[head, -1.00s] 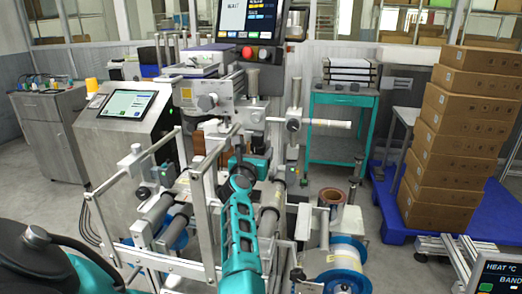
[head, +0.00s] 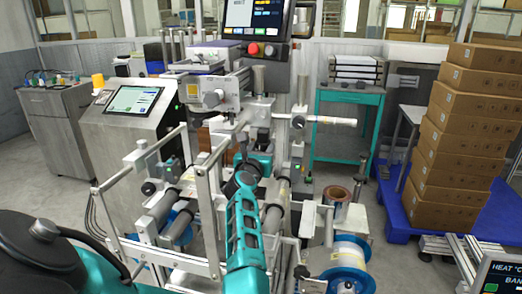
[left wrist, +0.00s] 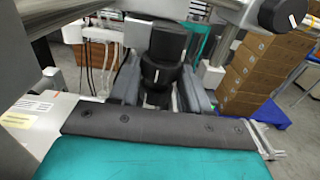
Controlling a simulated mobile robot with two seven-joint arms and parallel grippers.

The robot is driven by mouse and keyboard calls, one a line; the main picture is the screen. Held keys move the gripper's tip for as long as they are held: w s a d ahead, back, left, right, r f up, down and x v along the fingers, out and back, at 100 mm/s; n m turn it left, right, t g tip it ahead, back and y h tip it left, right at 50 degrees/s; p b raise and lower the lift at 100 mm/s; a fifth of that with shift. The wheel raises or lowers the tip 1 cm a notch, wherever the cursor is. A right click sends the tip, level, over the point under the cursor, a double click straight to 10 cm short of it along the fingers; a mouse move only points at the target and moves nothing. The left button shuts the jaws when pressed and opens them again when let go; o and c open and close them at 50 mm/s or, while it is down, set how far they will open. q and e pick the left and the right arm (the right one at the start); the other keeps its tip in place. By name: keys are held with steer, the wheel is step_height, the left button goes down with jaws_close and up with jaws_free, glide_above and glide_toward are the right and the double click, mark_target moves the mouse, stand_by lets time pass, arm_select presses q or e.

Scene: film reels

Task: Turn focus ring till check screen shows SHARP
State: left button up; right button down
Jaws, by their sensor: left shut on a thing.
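My left gripper (left wrist: 158,92) shows best in the left wrist view, its two grey fingers on either side of a black round focus ring (left wrist: 154,76) with a short white mark. It is shut on that ring. A dark screen (head: 254,16) is at the top of the machine, and a second screen (head: 134,99) is on the grey cabinet. I cannot read a focus word on either. My right gripper is not in view.
Metal posts and rollers (head: 168,208) stand close left of my left arm. Film reels (head: 345,280) and a brown roll (head: 334,196) are to its right. Stacked cartons (head: 462,140) stand on a blue pallet (head: 398,215) at the right. A teal cart (head: 345,130) is behind.

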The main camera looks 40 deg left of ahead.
arm_select(q)
steer(key=shift+w+d+r+n+g+y, duration=0.15)
steer(key=shift+n+g+y, duration=0.2)
steer(key=shift+n+y, duration=0.2)
steer(key=shift+w+d+f+n+g+y, duration=0.1)
steer(key=shift+n+g+y, duration=0.3)
steer(key=shift+y, duration=0.25)
steer(key=shift+w+d+n+g+y, duration=0.1)
steer(key=shift+d+n+g+y, duration=0.05)
steer(key=shift+n+g+y, duration=1.45)
steer(key=o, duration=1.1)
